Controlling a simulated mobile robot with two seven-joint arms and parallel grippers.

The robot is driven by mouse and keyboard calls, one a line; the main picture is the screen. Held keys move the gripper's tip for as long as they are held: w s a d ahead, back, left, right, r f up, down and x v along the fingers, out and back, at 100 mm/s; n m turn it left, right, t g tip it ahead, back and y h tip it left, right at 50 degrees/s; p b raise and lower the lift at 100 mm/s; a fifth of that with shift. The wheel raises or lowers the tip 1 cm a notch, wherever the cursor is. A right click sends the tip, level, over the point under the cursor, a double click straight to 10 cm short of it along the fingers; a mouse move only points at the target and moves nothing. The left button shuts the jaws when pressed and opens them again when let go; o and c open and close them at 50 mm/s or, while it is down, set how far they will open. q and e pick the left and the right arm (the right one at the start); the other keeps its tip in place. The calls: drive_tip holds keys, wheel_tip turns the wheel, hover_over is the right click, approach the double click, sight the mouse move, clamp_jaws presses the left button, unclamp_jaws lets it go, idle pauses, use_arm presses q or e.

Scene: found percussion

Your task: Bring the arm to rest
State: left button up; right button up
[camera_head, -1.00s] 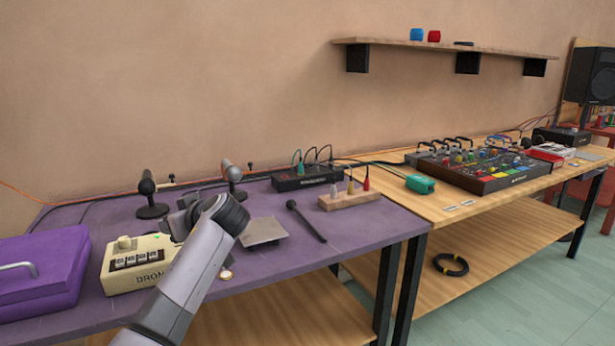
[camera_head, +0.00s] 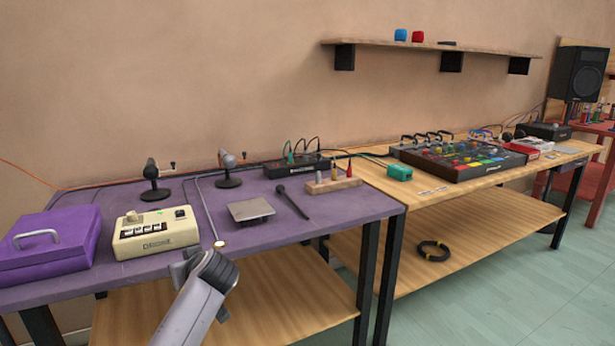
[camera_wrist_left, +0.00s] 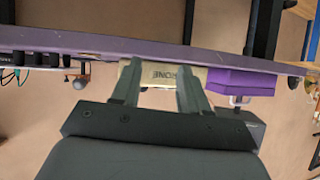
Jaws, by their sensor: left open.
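My left arm comes up from the bottom of the head view, its grey wrist in front of the purple table's (camera_head: 130,278) front edge. In that view the wrist mostly hides my gripper. In the left wrist view, which is upside down, my left gripper (camera_wrist_left: 159,72) is open, with a dark finger on each side and nothing held. The cream drone box (camera_wrist_left: 165,75) shows beyond the fingers, with the purple case (camera_wrist_left: 240,82) beside it. In the head view the drone box (camera_head: 155,236) stands clear on the table. My right gripper is not in view.
On the purple table stand the purple case (camera_head: 48,247), two small microphone-like stands, a metal plate (camera_head: 250,210), a black stick (camera_head: 293,202) and a wooden block (camera_head: 333,185). A wooden table with a mixer (camera_head: 460,160) stands to the right. Floor at the lower right is clear.

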use_arm(q)
drive_tip(key=s+d+f+m+h, duration=0.2)
drive_tip(key=s+f+m+h, duration=0.1)
drive_tip(key=s+f, duration=0.6)
drive_tip(key=s+d+f+m+h, duration=0.25)
drive_tip(key=s+f, duration=0.45)
drive_tip(key=f, duration=0.4)
drive_tip(key=s+d+f+m+t+h, duration=0.1)
drive_tip(key=s+m+h, duration=0.1)
drive_tip(key=s, duration=0.6)
drive_tip(key=s+d+f+m+h, duration=0.1)
drive_tip(key=s+h, duration=0.1)
drive_tip(key=s, duration=0.7)
drive_tip(key=s+a+r+p, duration=0.1)
drive_tip(key=s+r+p, duration=0.2)
drive_tip(key=r+p, duration=0.7)
drive_tip(key=shift+s+a+r+m+p, duration=0.25)
drive_tip(key=shift+m+p, duration=0.2)
drive_tip(key=shift+p, duration=0.65)
drive_tip(key=shift+d+h, duration=0.15)
drive_tip(key=shift+h, duration=0.1)
